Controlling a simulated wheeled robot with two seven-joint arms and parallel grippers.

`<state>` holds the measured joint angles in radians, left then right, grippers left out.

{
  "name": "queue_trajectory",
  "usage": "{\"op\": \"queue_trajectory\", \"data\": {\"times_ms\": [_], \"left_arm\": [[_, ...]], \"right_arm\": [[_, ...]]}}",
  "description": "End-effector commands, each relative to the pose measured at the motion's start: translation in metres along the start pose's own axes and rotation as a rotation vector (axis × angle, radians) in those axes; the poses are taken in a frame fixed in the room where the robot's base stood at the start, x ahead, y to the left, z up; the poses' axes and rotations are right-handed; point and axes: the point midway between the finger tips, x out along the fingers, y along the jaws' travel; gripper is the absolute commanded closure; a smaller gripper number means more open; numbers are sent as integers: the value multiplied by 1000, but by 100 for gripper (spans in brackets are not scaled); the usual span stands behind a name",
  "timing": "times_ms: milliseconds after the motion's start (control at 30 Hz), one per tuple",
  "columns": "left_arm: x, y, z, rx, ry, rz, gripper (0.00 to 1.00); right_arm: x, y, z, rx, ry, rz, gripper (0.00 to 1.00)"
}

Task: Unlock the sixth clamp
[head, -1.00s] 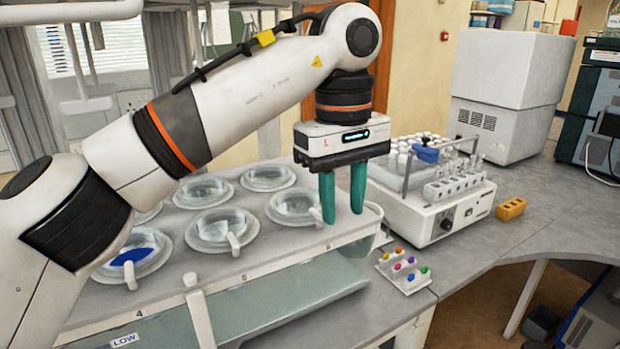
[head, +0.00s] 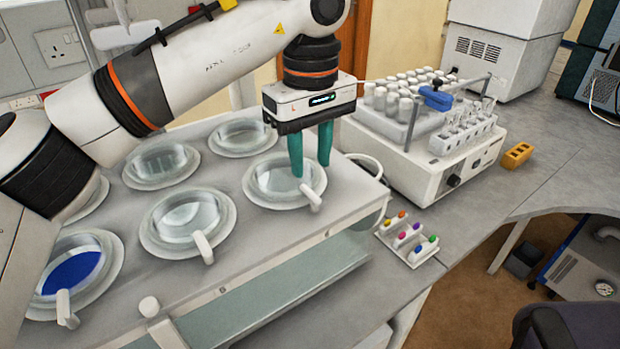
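The round clear-lidded vessel (head: 264,189) at the front right of the bench unit has a white clamp handle (head: 311,197) at its front rim, pointing outward. I take this as the sixth clamp; no number on it is readable. My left gripper (head: 311,166) points down over this vessel with its two green fingers apart and nothing between them. Its fingertips are just behind the handle in the picture; I cannot tell whether they touch anything. My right gripper is not in view.
Other lidded vessels (head: 187,216) with similar handles fill the unit's top (head: 262,250); the front left one holds blue material. To the right are a small rack of coloured pegs (head: 408,238), a white machine with vials (head: 440,165) and an orange block (head: 517,155).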

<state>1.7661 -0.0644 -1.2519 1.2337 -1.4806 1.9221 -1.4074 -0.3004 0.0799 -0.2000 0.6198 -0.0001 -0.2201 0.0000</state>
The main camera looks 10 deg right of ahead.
Motion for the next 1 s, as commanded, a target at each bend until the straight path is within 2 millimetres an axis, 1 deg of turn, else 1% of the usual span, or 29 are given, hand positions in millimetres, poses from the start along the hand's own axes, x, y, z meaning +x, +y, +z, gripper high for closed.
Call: {"op": "queue_trajectory", "data": {"times_ms": [33, 100, 200, 300, 467, 700, 767, 900, 933, 1000], "left_arm": [[10, 1, 0, 1, 5, 1, 66], [22, 0, 0, 1, 3, 2, 66], [37, 0, 0, 1, 3, 1, 66], [48, 0, 0, -1, 3, 0, 66], [56, 0, 0, -1, 0, -1, 66], [57, 0, 0, -1, 0, -1, 66], [57, 0, 0, -1, 0, -1, 75], [56, 0, 0, -1, 0, -1, 97], [56, 0, 0, 0, 0, -1, 100], [56, 0, 0, 0, 0, -1, 100]], "right_arm": [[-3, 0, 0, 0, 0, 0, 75], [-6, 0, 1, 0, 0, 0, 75], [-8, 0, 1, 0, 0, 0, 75], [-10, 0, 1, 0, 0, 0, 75], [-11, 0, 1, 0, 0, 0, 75], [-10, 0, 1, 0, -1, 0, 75], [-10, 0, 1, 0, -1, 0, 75], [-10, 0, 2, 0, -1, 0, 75], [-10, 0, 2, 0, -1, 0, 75], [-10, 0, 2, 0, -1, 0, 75]]}}
